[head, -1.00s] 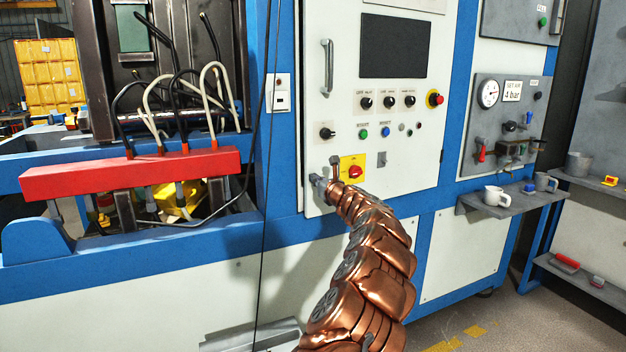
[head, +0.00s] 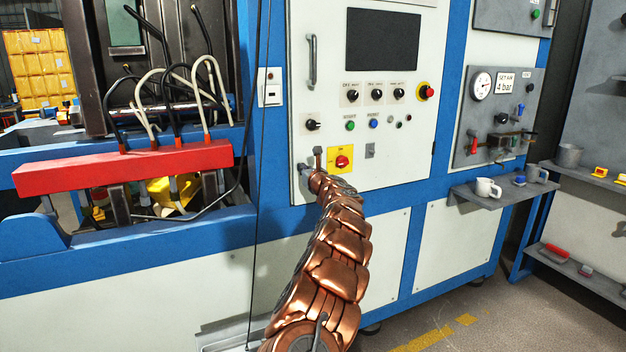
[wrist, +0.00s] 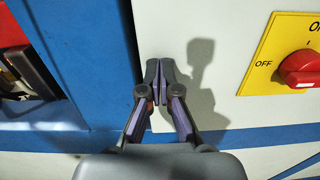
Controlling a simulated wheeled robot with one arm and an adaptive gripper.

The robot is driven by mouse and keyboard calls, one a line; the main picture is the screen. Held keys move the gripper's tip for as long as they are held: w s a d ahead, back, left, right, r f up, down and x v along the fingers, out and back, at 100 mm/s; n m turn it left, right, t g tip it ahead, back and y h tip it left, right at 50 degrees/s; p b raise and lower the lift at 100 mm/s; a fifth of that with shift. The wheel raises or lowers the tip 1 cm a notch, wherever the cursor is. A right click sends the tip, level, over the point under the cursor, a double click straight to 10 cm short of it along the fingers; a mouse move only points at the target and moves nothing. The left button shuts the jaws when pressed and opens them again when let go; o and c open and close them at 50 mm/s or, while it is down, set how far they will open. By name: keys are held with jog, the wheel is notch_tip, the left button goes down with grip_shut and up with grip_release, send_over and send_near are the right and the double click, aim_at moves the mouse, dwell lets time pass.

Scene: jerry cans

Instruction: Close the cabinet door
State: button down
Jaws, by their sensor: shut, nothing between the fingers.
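The cabinet door (head: 330,112) is a white panel with a dark screen, knobs and a vertical grey handle (head: 312,62) on its left side. It looks flush or nearly flush with the blue cabinet frame; a small gap cannot be ruled out. My gripper (head: 306,171) is at the door's lower left, beside the yellow plate with the red switch. In the wrist view my gripper (wrist: 159,68) has its fingertips together and empty, against or just in front of the white door (wrist: 215,25) near its left edge. Whether they touch is unclear.
The red rotary switch (wrist: 300,68) is right of the fingers. A red bar (head: 125,166) with hoses is at left. A shelf (head: 500,197) with mugs juts out at right. A thin black cable hangs left of the door. Floor is free at lower right.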

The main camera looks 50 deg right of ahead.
jog(key=b+v, duration=0.5)
jog(key=v, duration=0.8)
jog(key=shift+s+f, duration=0.2)
jog(key=shift+s, duration=0.1)
dwell(0.5)
jog(key=shift+d, duration=0.1)
